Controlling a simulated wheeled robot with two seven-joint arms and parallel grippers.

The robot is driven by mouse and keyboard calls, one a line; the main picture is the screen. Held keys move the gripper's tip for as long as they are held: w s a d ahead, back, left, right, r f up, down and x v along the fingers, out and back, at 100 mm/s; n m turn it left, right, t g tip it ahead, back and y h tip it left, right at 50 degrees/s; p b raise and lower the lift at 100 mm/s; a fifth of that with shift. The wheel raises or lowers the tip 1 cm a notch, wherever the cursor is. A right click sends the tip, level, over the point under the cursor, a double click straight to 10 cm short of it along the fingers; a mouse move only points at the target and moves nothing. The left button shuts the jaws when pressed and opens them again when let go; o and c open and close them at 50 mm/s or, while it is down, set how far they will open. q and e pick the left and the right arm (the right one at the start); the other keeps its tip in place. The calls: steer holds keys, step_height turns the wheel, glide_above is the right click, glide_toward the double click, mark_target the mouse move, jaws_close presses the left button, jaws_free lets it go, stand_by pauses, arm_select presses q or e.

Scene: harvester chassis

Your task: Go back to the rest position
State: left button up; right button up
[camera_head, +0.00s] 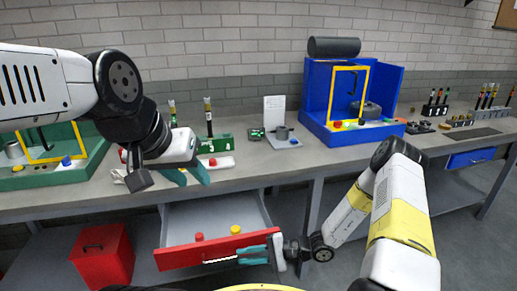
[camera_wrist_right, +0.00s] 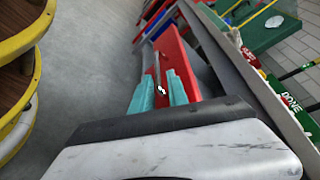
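My left gripper (camera_head: 189,176) has teal fingers that are spread apart. It is above the front edge of the workbench (camera_head: 93,194), with nothing seen between the fingers. My right gripper (camera_head: 256,254) is low, at the front of an open drawer (camera_head: 190,256) with a red front. In the right wrist view its teal fingers (camera_wrist_right: 161,90) stand apart, one on each side of the drawer's thin handle (camera_wrist_right: 155,64). Red shows in the gap between them. Whether a finger touches the handle cannot be made out.
A red button (camera_head: 199,237) and a yellow button (camera_head: 236,229) are in the drawer. A blue station (camera_head: 385,88), a green station (camera_head: 84,160) and a green rack (camera_head: 215,144) stand on the bench.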

steer(key=s+d+r+n+h, duration=0.1)
steer(key=d+r+n+h, duration=0.15)
steer(key=r, duration=0.55)
steer(key=s+d+r+n+g+h, duration=0.1)
steer(key=d+r+n+h, duration=0.2)
steer(key=r, duration=0.5)
steer(key=s+d+r+n+h, duration=0.1)
steer(key=d+r+n+h, duration=0.2)
steer(key=r, duration=0.5)
steer(key=s+d+r+t+h, duration=0.2)
steer(key=s+d+r, duration=0.3)
steer(key=r, duration=0.3)
steer(key=s+d+r+m+t+h, duration=0.1)
steer(key=s+d+r+t+h, duration=0.1)
steer(key=s+d+r+t, duration=0.3)
step_height(320, 180, up, 3)
steer(key=shift+s+d+h, duration=0.15)
steer(key=shift+d+h, duration=0.2)
steer(key=shift+d, duration=0.1)
